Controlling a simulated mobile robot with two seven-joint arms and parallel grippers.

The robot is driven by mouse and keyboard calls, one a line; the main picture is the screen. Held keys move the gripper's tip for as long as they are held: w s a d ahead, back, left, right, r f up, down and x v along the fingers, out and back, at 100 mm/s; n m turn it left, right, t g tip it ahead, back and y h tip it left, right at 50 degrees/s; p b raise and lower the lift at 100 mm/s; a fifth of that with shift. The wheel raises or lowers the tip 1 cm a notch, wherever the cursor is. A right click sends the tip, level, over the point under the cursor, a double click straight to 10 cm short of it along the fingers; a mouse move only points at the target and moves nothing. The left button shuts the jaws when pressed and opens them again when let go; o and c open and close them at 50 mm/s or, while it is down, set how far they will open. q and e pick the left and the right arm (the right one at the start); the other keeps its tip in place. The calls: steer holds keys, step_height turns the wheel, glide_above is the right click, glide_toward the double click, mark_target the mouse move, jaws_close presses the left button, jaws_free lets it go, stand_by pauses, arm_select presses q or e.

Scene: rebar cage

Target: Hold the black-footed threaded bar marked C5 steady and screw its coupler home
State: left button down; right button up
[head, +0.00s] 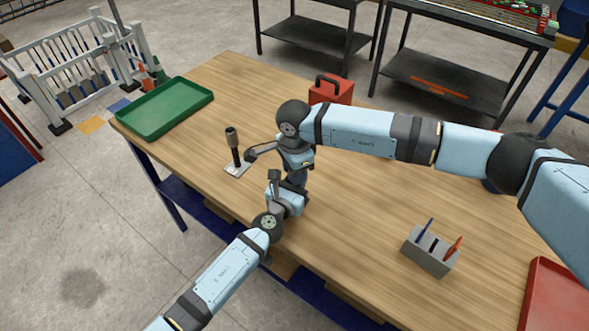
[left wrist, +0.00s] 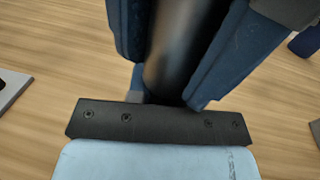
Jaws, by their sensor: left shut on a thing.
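My left gripper (head: 284,183) is near the middle of the wooden table. In the left wrist view its dark blue fingers are shut around a smooth black upright bar (left wrist: 180,50). In the head view that bar is mostly hidden by my grippers, and no C5 mark is readable. My right gripper (head: 268,150) is just above and behind the left one; its fingers are small and partly hidden, so I cannot tell whether it is open or shut. A second dark bar with a thicker top (head: 234,145) stands upright on a light plate (head: 236,171) to the left.
A green tray (head: 152,134) lies at the far left of the table, and a red box with a handle (head: 331,91) stands behind my right arm. A grey holder with pens (head: 428,256) and a red tray (head: 555,300) are at right. The left front tabletop is clear.

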steer(key=m, duration=0.3)
steer(key=shift+m, duration=0.3)
steer(key=o, duration=1)
